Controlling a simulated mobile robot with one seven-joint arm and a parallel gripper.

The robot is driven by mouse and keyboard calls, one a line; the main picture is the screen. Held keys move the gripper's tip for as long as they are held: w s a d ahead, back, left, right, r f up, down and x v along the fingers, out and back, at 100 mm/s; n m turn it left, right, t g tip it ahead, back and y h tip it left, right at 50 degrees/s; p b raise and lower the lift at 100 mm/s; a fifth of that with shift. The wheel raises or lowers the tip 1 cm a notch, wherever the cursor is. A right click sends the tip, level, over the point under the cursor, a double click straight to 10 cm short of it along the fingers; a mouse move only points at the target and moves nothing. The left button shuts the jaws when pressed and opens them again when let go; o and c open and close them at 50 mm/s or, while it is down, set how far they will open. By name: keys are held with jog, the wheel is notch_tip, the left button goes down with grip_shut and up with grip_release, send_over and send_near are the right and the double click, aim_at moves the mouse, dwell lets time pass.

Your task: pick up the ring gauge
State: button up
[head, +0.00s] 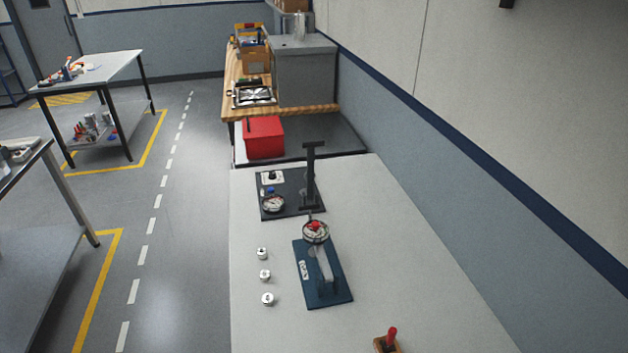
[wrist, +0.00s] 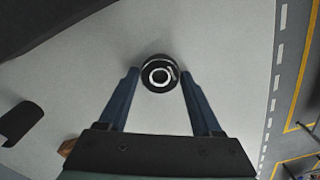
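The round black piece with a bright ring on its top, which looks like the ring gauge (wrist: 148,72), lies on the pale bench top in the wrist view. My gripper (wrist: 159,73) is open, with its two blue fingers on either side of the ring gauge in the picture. No contact shows between fingers and ring, and I cannot tell how far above it they are. I see neither the ring gauge nor my gripper in the head view.
A wooden block with a red-topped pin (head: 386,345) stands at the near bench edge. Beyond are a blue gauge stand (head: 340,290), small metal cylinders (head: 265,275), a black stand (head: 312,175) and a red box (head: 264,138). A dark object (wrist: 20,122) lies left in the wrist view.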

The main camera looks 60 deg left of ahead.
grip_shut()
